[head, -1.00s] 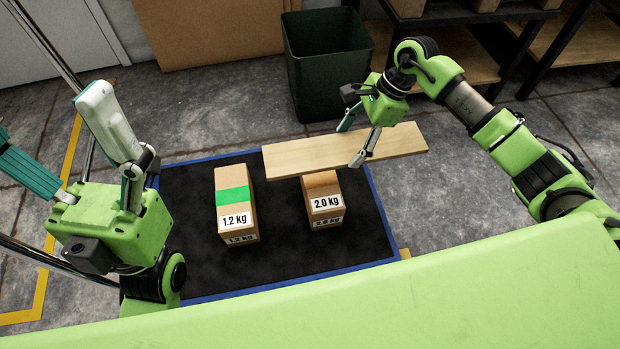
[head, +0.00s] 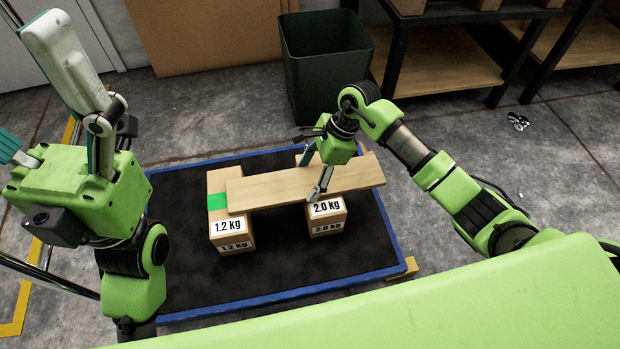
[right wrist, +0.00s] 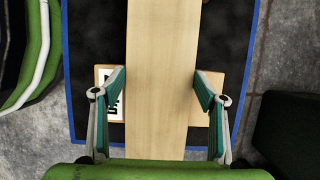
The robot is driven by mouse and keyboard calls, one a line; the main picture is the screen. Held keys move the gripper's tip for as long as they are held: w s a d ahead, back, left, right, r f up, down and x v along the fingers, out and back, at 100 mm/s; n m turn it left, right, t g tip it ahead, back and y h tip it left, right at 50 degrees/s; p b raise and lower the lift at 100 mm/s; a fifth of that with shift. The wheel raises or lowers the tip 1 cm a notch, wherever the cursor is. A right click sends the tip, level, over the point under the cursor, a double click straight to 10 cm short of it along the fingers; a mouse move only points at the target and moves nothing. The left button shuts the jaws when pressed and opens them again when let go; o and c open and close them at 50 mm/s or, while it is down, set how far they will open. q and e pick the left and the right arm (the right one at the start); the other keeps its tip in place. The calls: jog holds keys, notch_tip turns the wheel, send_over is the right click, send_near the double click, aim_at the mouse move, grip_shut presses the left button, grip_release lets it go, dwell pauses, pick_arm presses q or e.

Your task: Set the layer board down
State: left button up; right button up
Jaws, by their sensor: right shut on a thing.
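The layer board (head: 270,188), a long pale wooden plank, lies across and above two cardboard boxes. Its left end overlaps the 1.2 kg box (head: 231,228) with green tape, and its right part covers much of the 2.0 kg box (head: 326,222). I cannot tell whether it touches both tops. My right gripper (head: 313,177) is shut on the board across its width, right of its middle. In the right wrist view the board (right wrist: 160,90) runs between the fingers, with a labelled box (right wrist: 110,77) beneath. My left gripper (head: 25,85) is open and empty at the left.
Both boxes stand on a black mat with a blue rim (head: 290,297). A dark green bin (head: 325,75) stands behind the mat. A shelf unit (head: 450,62) is at the back right. The mat's front part is clear.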

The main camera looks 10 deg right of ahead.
jog(key=o, duration=1.3)
